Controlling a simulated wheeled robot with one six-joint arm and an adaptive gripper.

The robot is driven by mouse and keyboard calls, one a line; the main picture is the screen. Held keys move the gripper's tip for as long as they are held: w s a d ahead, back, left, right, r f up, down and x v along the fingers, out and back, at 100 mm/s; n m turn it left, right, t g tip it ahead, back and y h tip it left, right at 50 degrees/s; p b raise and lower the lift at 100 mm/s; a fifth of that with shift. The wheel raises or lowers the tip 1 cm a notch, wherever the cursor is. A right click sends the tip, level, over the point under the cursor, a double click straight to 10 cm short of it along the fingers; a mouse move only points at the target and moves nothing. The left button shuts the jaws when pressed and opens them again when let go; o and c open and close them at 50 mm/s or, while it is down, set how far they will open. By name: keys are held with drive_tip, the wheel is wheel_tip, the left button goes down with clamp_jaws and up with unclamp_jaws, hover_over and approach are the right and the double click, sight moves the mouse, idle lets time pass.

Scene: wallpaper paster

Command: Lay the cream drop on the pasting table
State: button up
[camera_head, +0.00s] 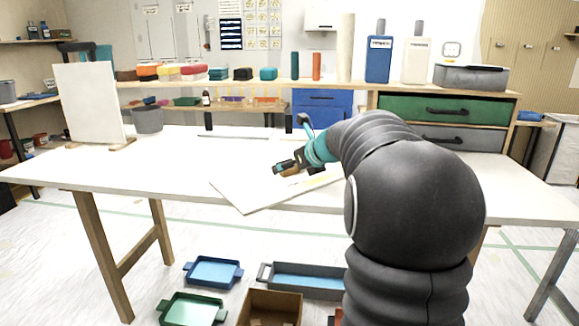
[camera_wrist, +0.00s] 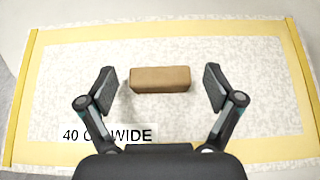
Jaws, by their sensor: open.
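The pasting table (camera_head: 160,165) is a long white table on wooden legs. A pale sheet (camera_head: 245,198) lies flat on it, its near corner at the table's front edge. In the wrist view a mottled cream sheet or panel (camera_wrist: 70,100) has yellow borders and the partly covered lettering "40 C… WIDE". A tan block (camera_wrist: 160,79) lies on it. My gripper (camera_wrist: 160,88) is open, one finger left and one right of the block, with gaps on both sides. In the head view my gripper (camera_head: 284,168) is low over the table; my arm hides the sheet's right part.
A white upright panel (camera_head: 90,103) and a grey pot (camera_head: 148,119) stand at the table's left. A cream roll (camera_head: 346,48) stands on the back shelf. Blue (camera_head: 214,271) and green (camera_head: 192,310) trays and a brown box (camera_head: 272,306) are on the floor. The table's left half is mostly clear.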

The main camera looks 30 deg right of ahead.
drive_tip(key=v, duration=1.1)
drive_tip(key=shift+s+r, duration=0.15)
drive_tip(key=shift+a, duration=0.1)
idle(0.4)
drive_tip(key=s+a+f+n+g, duration=0.2)
drive_tip(key=s+a+f+n, duration=0.1)
drive_tip(key=s+a+n, duration=0.4)
drive_tip(key=s+a+f+n+g, duration=0.1)
drive_tip(key=s+a+f+n, duration=0.25)
drive_tip(key=a+n, duration=0.45)
drive_tip(key=s+a+f+n+g+h, duration=0.1)
drive_tip(key=s+a+f+n, duration=0.2)
drive_tip(key=s+n, duration=0.5)
drive_tip(key=s+a+f+n+g+h, duration=0.1)
drive_tip(key=s+a+f+n, duration=0.2)
drive_tip(key=s+f+n, duration=0.3)
drive_tip(key=s+n, duration=0.3)
drive_tip(key=n, duration=0.1)
drive_tip(key=shift+a+f+g, duration=0.2)
drive_tip(key=shift+f+g, duration=0.1)
drive_tip(key=shift+f, duration=0.05)
